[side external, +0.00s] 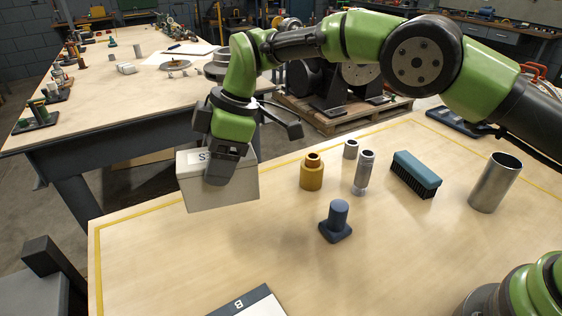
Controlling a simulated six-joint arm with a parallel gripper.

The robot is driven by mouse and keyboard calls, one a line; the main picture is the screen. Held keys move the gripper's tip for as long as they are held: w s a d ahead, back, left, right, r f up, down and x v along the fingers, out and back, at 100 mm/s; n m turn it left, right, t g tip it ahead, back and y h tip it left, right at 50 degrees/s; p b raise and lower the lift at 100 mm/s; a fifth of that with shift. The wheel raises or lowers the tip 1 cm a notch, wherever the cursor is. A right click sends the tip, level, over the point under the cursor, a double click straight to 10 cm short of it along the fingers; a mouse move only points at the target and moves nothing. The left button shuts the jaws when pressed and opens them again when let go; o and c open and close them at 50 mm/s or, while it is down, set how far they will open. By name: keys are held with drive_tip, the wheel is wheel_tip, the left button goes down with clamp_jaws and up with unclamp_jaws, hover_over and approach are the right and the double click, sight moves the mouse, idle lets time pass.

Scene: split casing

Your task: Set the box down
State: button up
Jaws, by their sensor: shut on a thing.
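The box (245,188) is pale grey with a light lid and a white label with dark letters, partly covered by my gripper. My gripper (220,178) points down and is shut on the box near its left part. The box is at the far left corner of the near table (150,270), looking slightly tilted. Its lower edge appears close to the table top or a little above it; I cannot tell whether it touches. The far fingertip is hidden behind or inside the box.
A brass bushing (312,174), a small grey cylinder (351,149), a silver stepped pin (363,174), a blue-grey flanged peg (336,222), a blue brush (416,174) and a metal tube (495,184) stand right of the box. A sheet marked B (250,305) lies at the front.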

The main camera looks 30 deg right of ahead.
drive_tip(key=shift+w+d+r, duration=0.15)
drive_tip(key=shift+d+r, duration=0.05)
drive_tip(key=w+d+m+t+h, duration=0.25)
drive_tip(key=d+m, duration=0.45)
drive_tip(key=d, duration=1.1)
drive_tip(key=w+d+m+t+h, duration=0.1)
drive_tip(key=w+d+m, duration=0.4)
drive_tip(key=d, duration=1.2)
drive_tip(key=s+d+m+h, duration=0.1)
drive_tip(key=s+d+m, duration=0.35)
drive_tip(key=d, duration=0.35)
drive_tip(key=s+d+m+g+h, duration=0.1)
drive_tip(key=s+d+m+h, duration=0.1)
drive_tip(key=s+d+m, duration=0.5)
drive_tip(key=s+d+m+h, duration=0.1)
drive_tip(key=s+d, duration=0.3)
drive_tip(key=d, duration=0.6)
drive_tip(key=shift+s+d+f, duration=0.1)
drive_tip(key=shift+d+f, duration=0.05)
drive_tip(key=shift+f, duration=2.45)
drive_tip(key=shift+s+d+f, duration=0.1)
drive_tip(key=shift+d+f, duration=0.05)
drive_tip(key=shift+f, duration=2.4)
drive_tip(key=shift+f, duration=0.1)
